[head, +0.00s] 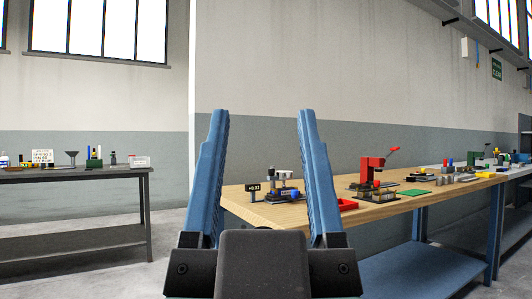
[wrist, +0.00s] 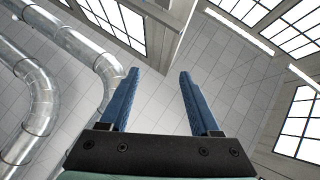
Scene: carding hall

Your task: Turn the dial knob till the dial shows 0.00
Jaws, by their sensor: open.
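A small device with a dark display (head: 253,188) reading what looks like +0.03 stands at the near left end of the wooden workbench (head: 385,207). Next to it is a grey and blue stand-like device (head: 284,184). I cannot make out the dial knob at this size. My gripper (head: 262,115) is open and empty, its two blue fingers pointing up in front of the bench in the head view. The wrist view shows the open gripper (wrist: 158,75) against the ceiling, with no task object in sight.
A dark table (head: 75,174) with several items stands at the left. Open floor lies between them.

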